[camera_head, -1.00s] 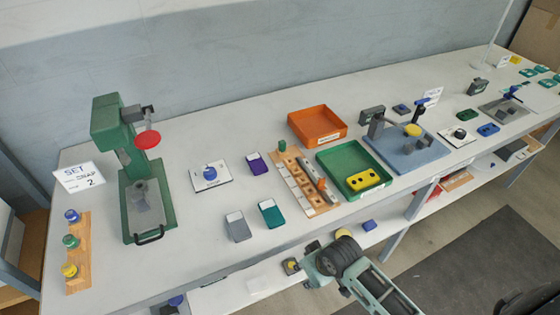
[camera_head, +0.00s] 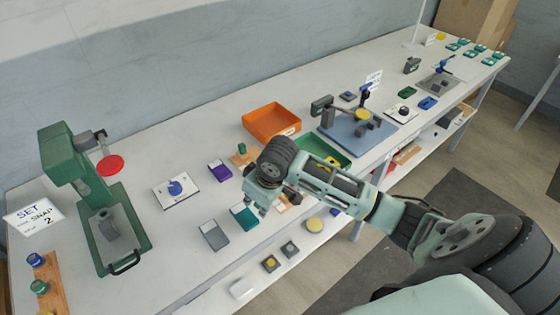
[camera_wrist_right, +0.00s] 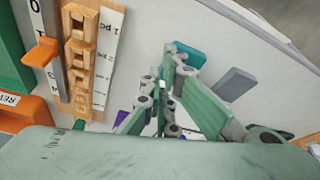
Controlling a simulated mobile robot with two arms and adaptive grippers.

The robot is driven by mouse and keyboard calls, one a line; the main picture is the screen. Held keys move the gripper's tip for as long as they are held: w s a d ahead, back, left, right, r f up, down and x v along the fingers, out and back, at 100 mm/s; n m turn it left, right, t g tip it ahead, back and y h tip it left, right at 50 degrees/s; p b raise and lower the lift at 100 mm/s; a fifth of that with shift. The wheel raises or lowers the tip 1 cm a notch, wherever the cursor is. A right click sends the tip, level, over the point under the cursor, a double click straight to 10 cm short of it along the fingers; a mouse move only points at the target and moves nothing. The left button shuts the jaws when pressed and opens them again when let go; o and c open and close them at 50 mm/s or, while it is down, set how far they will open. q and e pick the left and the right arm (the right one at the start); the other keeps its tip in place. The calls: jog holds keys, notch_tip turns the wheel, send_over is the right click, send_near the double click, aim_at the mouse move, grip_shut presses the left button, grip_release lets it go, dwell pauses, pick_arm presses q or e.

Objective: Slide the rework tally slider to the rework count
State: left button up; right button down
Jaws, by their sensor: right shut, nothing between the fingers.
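The tally board (camera_wrist_right: 82,50) is wooden, with square slots and a white strip marked in pieces. It shows at the left of the right wrist view. Beside the slots runs a grey rail with an orange slider (camera_wrist_right: 42,52); a numbered scale lies next to it, and the exact number is too blurred to tell. In the head view my right arm hides most of the board; its green peg (camera_head: 241,149) end shows. My right gripper (camera_head: 262,209) is shut and empty, above the table near the board. In the wrist view its fingers (camera_wrist_right: 178,58) are apart from the slider.
The orange tray (camera_head: 250,119) and green tray (camera_head: 330,146) stand behind my right arm. A teal-and-white box (camera_head: 244,216), a grey one (camera_head: 214,235) and a purple one (camera_head: 219,170) lie nearby. A green press (camera_head: 135,227) stands left.

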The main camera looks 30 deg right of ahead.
jog(key=w+d+r+m, duration=0.3)
jog(key=w+d+r, duration=0.75)
jog(key=d, duration=0.35)
jog(key=shift+h, duration=0.4)
jog(key=p+x, duration=0.1)
jog(key=x, duration=0.3)
jog(key=p+x, duration=0.1)
jog(key=x, duration=0.4)
jog(key=shift+s+a+f, duration=0.1)
jog(key=shift+s+a, duration=0.1)
jog(key=s+p, duration=0.2)
jog(key=shift+s+d, duration=0.15)
jog(key=shift+s, duration=0.25)
jog(key=shift+s+p, duration=0.5)
jog(key=shift+s, duration=0.1)
jog(key=shift+f, duration=0.1)
